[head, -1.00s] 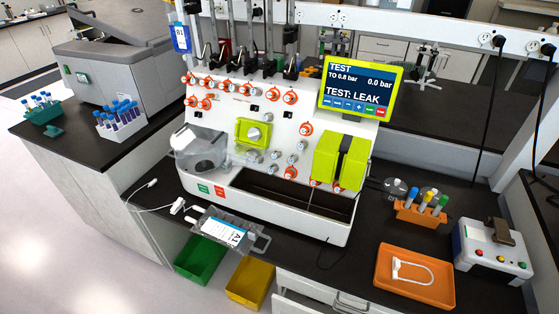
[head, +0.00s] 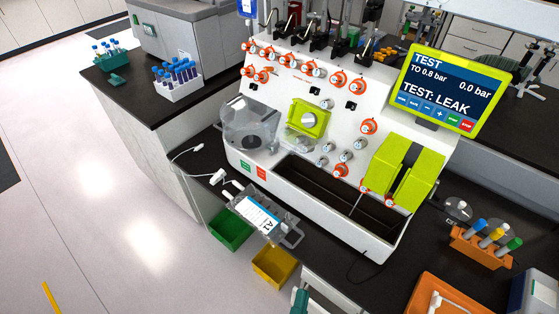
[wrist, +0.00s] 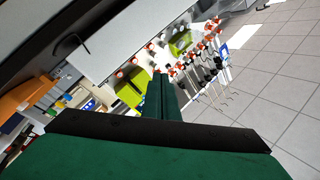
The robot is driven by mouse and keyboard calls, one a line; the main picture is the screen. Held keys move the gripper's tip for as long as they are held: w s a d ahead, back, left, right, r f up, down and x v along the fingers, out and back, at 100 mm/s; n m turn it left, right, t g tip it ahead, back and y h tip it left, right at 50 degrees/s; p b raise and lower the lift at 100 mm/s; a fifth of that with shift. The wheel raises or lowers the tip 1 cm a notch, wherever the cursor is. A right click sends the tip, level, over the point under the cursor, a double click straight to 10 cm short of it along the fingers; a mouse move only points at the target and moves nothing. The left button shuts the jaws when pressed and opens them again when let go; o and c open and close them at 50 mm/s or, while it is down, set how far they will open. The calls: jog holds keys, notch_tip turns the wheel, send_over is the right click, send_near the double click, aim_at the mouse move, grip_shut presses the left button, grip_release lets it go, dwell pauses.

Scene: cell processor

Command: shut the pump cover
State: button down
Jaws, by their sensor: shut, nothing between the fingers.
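The pump (head: 308,118) is a lime-green square frame around a grey disc, in the middle of the white machine's sloping front. A hazy clear piece (head: 299,144), seemingly the pump cover, stands out from the frame's lower left edge. Its exact angle is hard to tell. The pump's lime green also shows small in the wrist view (wrist: 180,42). My gripper (wrist: 161,92) has dark green fingers, shut together and empty, pointing toward the machine and well apart from the pump. A teal tip, probably my gripper (head: 299,301), shows at the head view's bottom edge.
A clear domed chamber (head: 249,122) is left of the pump; lime-green blocks (head: 404,174) and a screen (head: 456,88) are at right. Orange-ringed knobs surround the pump. A labelled bag (head: 264,217) hangs at the front edge over green and yellow bins. An orange tube rack (head: 482,246) stands right.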

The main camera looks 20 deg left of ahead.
jog(key=w+a+r+m+t+h, duration=0.1)
jog(key=w+r+m+t+h, duration=0.15)
jog(key=w+m, duration=0.55)
jog(key=m+g+h, duration=0.4)
jog(key=m+h, duration=0.2)
jog(key=m, duration=1.8)
send_near(280, 178)
notch_tip(280, 178, up, 4)
jog(key=shift+y, duration=0.25)
jog(key=x, duration=0.9)
jog(key=shift+w+d+f, duration=0.2)
jog(key=shift+w+d, duration=0.05)
jog(key=shift+w, duration=0.1)
notch_tip(280, 178, up, 2)
jog(key=shift+w+r, duration=0.25)
jog(key=shift+r, duration=0.7)
jog(key=shift+r, duration=0.1)
